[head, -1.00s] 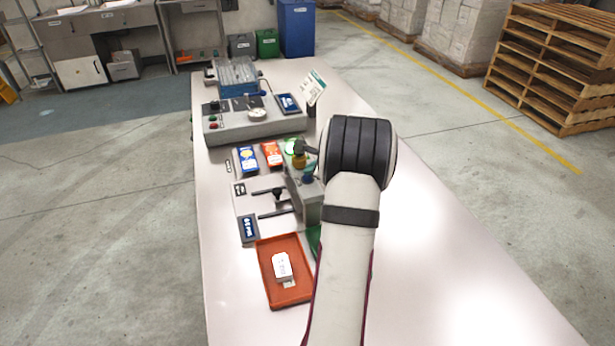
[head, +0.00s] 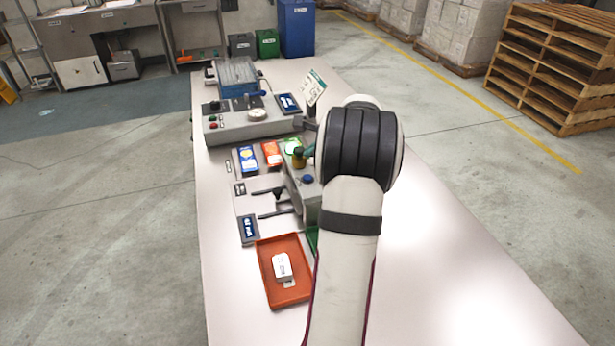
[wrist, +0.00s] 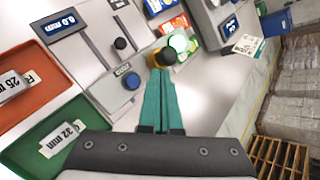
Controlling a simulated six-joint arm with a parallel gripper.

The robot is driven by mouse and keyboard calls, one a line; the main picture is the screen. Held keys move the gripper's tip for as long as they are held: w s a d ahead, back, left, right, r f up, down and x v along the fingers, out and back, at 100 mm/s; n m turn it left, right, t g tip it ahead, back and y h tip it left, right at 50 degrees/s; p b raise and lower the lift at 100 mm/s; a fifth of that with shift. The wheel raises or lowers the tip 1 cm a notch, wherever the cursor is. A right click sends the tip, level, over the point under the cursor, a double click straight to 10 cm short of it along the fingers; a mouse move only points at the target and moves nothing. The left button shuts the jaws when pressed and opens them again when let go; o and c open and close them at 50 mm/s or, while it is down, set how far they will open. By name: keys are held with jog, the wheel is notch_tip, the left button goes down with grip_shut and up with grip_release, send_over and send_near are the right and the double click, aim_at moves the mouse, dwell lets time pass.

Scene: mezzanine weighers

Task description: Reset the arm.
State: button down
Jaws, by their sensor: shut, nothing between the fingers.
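My gripper (wrist: 161,74) has teal fingers, shut together and empty. In the wrist view its tips overlap the lower edge of a black-topped yellow knob (wrist: 163,57); I cannot tell whether they touch. In the head view a bit of teal finger (head: 309,151) shows beside the yellow knob (head: 299,160), and my arm hides the rest. A blue round button (wrist: 131,80) sits on the grey fixture, left of the fingers; it also shows in the head view (head: 308,180). A black knob (wrist: 120,43) stands on the plate beyond it.
An orange tray (head: 264,272) holds a white block (head: 282,266). A green tray (wrist: 58,158) holds a block labelled 32 in the wrist view. A grey machine (head: 235,129) with a gauge stands farther back. Blue and orange packs lie between. The table's right side (head: 450,270) is clear.

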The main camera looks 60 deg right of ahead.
dwell(0.7)
jog(key=w+a+r+n+y, duration=0.2)
jog(key=w+a+n, duration=0.25)
jog(key=a, duration=0.65)
jog(key=w+a+r+n+y, duration=0.25)
jog(key=w+a+n, duration=0.2)
jog(key=a, duration=0.65)
jog(key=s+a+n+g+y, duration=0.25)
jog(key=a+n, duration=0.35)
jog(key=a, duration=1.1)
jog(key=s+a+n+g+y, duration=0.1)
jog(key=s+a+n+g, duration=0.2)
jog(key=s+a+n, duration=0.8)
jog(key=s+a+f+n+g+h, duration=0.1)
jog(key=s+a+f+n+g, duration=0.1)
jog(key=s, duration=0.7)
jog(key=shift+a+f, duration=0.65)
jog(key=shift+a, duration=0.55)
jog(key=shift+g, duration=0.25)
